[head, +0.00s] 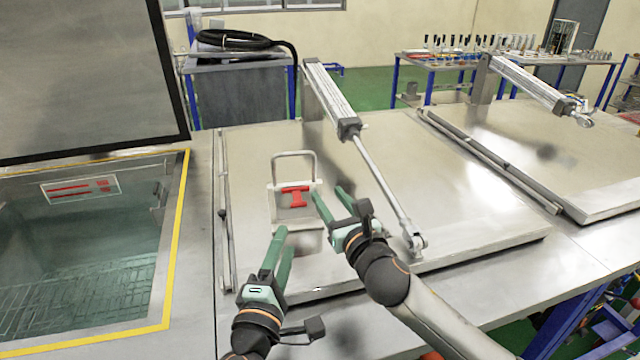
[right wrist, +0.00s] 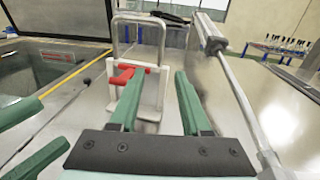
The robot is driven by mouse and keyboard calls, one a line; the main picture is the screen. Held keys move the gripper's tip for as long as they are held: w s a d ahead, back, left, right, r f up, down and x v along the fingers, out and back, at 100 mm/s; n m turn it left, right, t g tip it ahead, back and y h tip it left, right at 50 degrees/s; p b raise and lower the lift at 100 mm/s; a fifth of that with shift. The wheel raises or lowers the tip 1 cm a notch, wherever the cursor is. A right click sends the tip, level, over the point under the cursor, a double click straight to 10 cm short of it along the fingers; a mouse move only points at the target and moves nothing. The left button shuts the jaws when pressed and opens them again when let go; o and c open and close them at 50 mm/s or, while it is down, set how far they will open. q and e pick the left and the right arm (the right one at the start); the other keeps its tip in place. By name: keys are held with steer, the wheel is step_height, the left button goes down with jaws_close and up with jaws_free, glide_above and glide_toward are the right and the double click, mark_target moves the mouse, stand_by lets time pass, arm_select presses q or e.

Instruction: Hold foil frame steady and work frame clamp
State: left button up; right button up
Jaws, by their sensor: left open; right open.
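The foil frame (head: 283,213), a pale frame, stands on the middle steel lid below a metal loop handle. It also shows in the right wrist view (right wrist: 163,88). The red frame clamp (head: 295,196) sits across its upper part and shows in the right wrist view (right wrist: 126,75), partly behind a finger. My left gripper (head: 281,240) is open and empty, just in front of the frame's lower edge. My right gripper (head: 331,193) is open beside the frame's right side. In the right wrist view its fingers (right wrist: 157,85) show nothing held; contact with the frame cannot be told.
A pneumatic cylinder (head: 333,95) with a long rod slopes across the middle lid (head: 470,195), close right of my right gripper. An open tank (head: 80,250) with a yellow rim lies left. Another lid (head: 560,160) lies right. The lid's middle right is bare.

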mark_target(315, 177)
steer(key=shift+x, duration=3.55)
steer(key=shift+d, duration=0.1)
jaws_close()
